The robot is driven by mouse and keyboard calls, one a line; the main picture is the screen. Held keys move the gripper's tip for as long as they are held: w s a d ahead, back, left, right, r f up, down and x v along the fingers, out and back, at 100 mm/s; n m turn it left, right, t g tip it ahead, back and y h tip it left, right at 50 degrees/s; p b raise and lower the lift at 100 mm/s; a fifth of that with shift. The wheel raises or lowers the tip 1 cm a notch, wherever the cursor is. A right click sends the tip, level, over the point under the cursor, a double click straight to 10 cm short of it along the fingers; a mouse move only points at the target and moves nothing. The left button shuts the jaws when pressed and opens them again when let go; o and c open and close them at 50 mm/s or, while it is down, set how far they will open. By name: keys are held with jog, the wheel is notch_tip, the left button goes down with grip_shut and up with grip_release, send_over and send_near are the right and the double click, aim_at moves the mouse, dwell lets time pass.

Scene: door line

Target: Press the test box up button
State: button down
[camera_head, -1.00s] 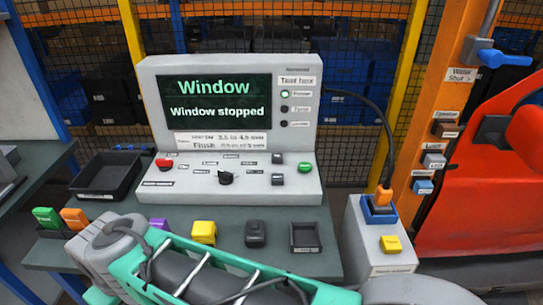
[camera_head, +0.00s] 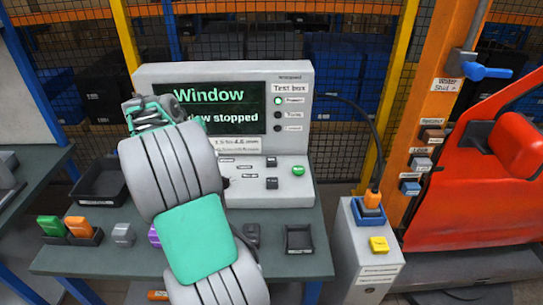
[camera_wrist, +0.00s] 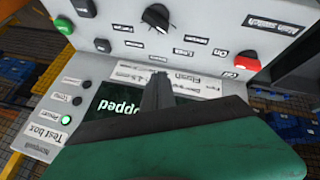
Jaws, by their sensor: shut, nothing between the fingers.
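The test box (camera_head: 300,190) is a pale console on the table. Its screen (camera_head: 240,95) shows "Window" and "Window stopped", partly covered by my arm. Two small dark buttons, one farther back (camera_head: 271,161) and one nearer (camera_head: 272,183), sit left of a green button (camera_head: 298,170). I cannot read which is up. The wrist view shows the panel upside down, with the dark buttons (camera_wrist: 102,45) (camera_wrist: 83,8), a black knob (camera_wrist: 157,17) and a red button (camera_wrist: 247,63). My gripper (camera_wrist: 159,76) is shut and empty, over the screen's lower edge, apart from the buttons.
A black tray (camera_head: 100,180) stands left of the test box. Green (camera_head: 50,226) and orange (camera_head: 79,228) blocks and a small empty tray (camera_head: 299,239) are on the table. A pedestal with a yellow button (camera_head: 379,245) and a red door (camera_head: 470,190) stand at right.

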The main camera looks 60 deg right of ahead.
jog(key=s+d+m+g+h+p, duration=0.15)
jog(key=s+d, duration=0.25)
jog(key=d, duration=0.6)
jog(key=m+g+p, duration=0.1)
jog(key=m+g, duration=0.2)
send_over(270, 161)
notch_tip(270, 161, down, 3)
jog(key=shift+w+f, duration=0.1)
notch_tip(270, 161, down, 8)
jog(key=b, duration=0.6)
jog(key=shift+f, duration=0.4)
jog(key=shift+b, duration=0.3)
jog(key=shift+f, duration=0.45)
